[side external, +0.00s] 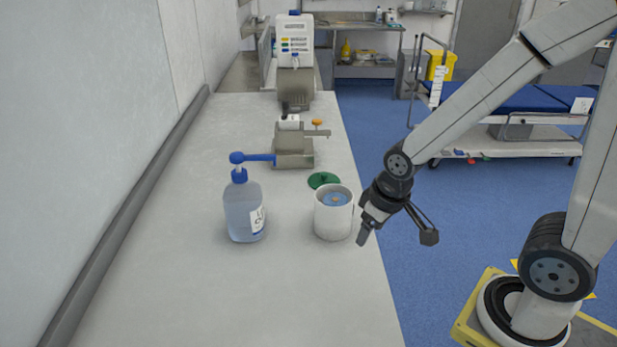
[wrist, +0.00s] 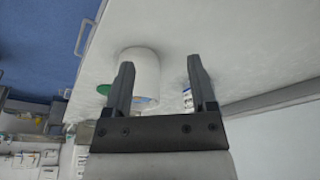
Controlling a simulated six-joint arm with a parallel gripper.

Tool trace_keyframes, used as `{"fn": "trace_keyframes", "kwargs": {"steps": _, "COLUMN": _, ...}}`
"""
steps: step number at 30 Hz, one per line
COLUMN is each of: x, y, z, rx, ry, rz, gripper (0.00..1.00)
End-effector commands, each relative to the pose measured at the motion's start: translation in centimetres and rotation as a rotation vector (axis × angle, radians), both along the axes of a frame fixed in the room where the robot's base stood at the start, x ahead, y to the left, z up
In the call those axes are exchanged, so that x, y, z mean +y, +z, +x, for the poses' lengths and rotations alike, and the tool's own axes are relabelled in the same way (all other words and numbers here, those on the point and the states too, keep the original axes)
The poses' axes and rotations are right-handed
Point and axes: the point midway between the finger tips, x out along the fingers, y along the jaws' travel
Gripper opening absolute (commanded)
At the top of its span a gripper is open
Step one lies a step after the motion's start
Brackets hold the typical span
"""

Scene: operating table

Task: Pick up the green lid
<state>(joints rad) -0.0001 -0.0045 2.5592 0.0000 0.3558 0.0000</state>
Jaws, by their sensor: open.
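The green lid (side external: 323,180) lies on the white table just behind a white cylindrical pot (side external: 333,218). A small part of the lid shows at the left of the pot in the wrist view (wrist: 103,89). The pot is upright and open at the top, with blue contents. My gripper (side external: 396,238) is open and empty, to the right of the pot and near the table's right edge. It is apart from the lid. In the wrist view my gripper's fingers (wrist: 160,76) are spread, and the left one covers part of the pot (wrist: 143,66).
A clear pump bottle (side external: 243,208) with a blue top stands left of the pot. A grey device (side external: 293,148) stands behind the lid, with a taller dispenser (side external: 294,50) farther back. The table's front (side external: 240,305) is clear. A wall bounds the left side.

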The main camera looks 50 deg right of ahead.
Motion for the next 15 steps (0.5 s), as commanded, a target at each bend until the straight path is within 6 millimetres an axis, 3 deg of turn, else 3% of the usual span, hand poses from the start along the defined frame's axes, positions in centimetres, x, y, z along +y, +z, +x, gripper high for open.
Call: {"fn": "trace_keyframes", "kwargs": {"steps": 15, "x": 0.0, "y": 3.8, "z": 0.1, "rx": -0.004, "ry": 0.000, "rz": 0.000, "gripper": 0.73}}
